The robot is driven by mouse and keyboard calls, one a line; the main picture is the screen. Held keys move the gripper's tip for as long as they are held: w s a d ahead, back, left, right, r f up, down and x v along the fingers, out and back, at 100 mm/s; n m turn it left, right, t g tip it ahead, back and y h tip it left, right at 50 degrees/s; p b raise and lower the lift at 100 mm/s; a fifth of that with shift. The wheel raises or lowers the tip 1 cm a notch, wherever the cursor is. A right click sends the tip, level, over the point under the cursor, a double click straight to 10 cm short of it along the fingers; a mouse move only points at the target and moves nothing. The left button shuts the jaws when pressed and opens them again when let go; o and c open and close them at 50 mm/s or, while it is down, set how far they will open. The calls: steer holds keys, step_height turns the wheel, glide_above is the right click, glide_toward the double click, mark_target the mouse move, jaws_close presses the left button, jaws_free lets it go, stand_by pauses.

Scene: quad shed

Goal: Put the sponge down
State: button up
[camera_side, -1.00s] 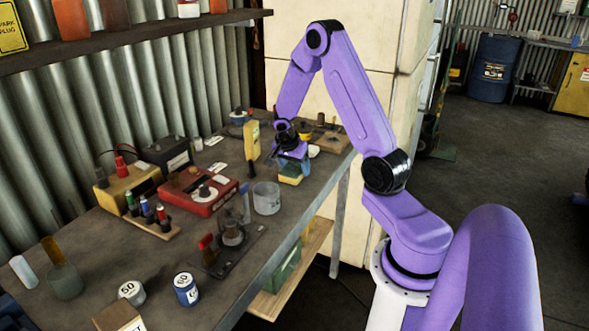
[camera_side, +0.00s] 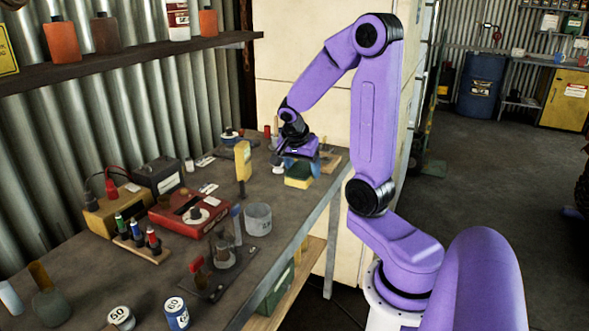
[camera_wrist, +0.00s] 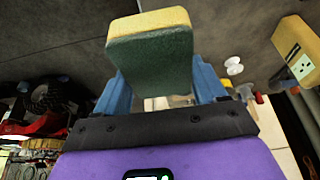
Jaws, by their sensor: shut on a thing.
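The sponge (camera_side: 299,181) is a block with a yellow layer and a dark green layer. It is at the right part of the workbench (camera_side: 216,293) in the side view, and I cannot tell there whether it touches the bench top. In the wrist view the sponge (camera_wrist: 151,50) sticks out from between the blue fingers of my gripper (camera_wrist: 160,85), green face toward the camera. My gripper (camera_side: 292,164) is shut on it, with the purple hand tilted low over the bench.
A yellow block (camera_side: 243,161) stands upright left of the sponge. Bare bench lies between the cup and the sponge.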

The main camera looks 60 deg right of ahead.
steer(key=shift+s+a+r, duration=0.45)
steer(key=shift+s+a, duration=0.15)
steer(key=shift+s, duration=0.25)
steer(key=shift+s+a+r, duration=0.45)
steer(key=shift+s+a, duration=0.1)
steer(key=shift+s, duration=0.25)
